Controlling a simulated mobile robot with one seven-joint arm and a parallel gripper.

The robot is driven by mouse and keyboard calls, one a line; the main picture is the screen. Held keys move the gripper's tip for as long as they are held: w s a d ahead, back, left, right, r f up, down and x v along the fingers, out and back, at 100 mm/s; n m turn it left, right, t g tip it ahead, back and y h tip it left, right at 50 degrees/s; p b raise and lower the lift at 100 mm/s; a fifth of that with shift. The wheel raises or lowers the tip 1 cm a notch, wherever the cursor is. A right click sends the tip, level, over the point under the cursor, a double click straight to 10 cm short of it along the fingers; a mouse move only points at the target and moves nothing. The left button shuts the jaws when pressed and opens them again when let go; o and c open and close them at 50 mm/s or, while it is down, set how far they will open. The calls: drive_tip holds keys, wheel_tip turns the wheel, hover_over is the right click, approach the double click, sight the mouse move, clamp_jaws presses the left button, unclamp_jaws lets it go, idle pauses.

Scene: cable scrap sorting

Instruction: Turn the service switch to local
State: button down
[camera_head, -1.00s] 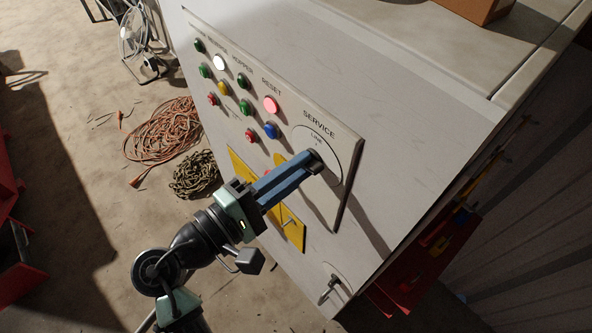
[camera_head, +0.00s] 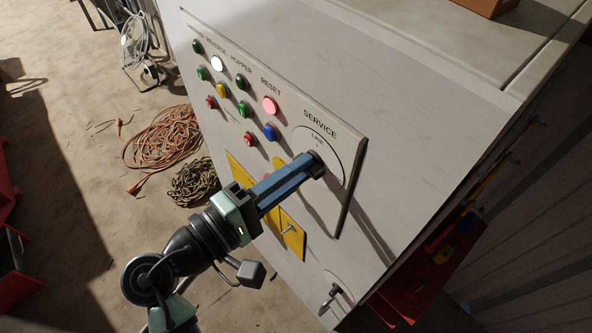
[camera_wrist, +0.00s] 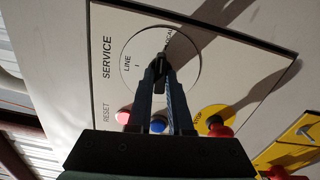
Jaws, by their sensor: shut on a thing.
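The service switch is a dark knob (camera_wrist: 160,68) on a round white dial (camera_wrist: 188,52) marked SERVICE; it also shows in the head view at the dial's lower-left part. LINE is printed on the dial, and a second label, partly covered and ending in "CAL", is near the fingertips in the wrist view. My gripper (camera_head: 308,166), with blue fingers, is shut on the knob; its fingertips (camera_wrist: 160,72) are on either side of it in the wrist view. The fingers hide much of the knob, so I cannot tell exactly where it points.
The panel (camera_head: 352,190) carries a lit red reset button (camera_head: 270,105), a blue button (camera_head: 270,132) and several lamps. A yellow plate (camera_head: 293,240) with a small lever is below my fingers. A key switch (camera_head: 331,297) is lower down. Orange cable (camera_head: 165,140) lies on the floor.

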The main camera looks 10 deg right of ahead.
drive_tip(key=shift+m+b, duration=1.05)
drive_tip(key=shift+m, duration=0.05)
drive_tip(key=c, duration=0.7)
unclamp_jaws()
drive_tip(key=shift+c, duration=0.2)
drive_tip(key=p+v, duration=0.1)
drive_tip(key=v, duration=0.6)
drive_tip(key=shift+a, duration=0.1)
